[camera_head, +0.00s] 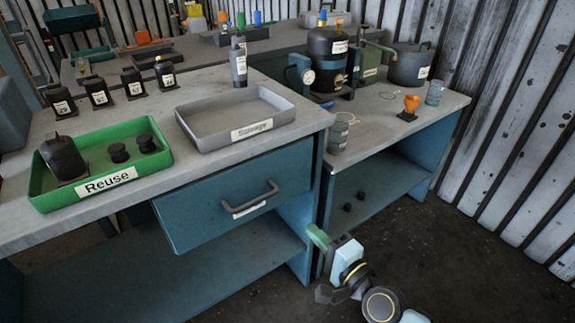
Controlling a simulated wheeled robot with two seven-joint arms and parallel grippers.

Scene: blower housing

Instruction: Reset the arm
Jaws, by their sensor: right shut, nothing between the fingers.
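My right arm comes in at the bottom, right of centre, with a pale housing and dark round joints. My right gripper (317,237) points up and to the left, with its green-tipped end in front of the blue bench's right leg. Its fingers are shut with nothing between them. It is low, below the bench top and clear of the trays. My left arm and gripper are not in view.
A green Reuse tray (160,157) holds a black container and two black knobs. A grey tray (187,130) beside it is empty. A tank with a gauge (307,77) stands on the right bench. Floor at lower right is clear.

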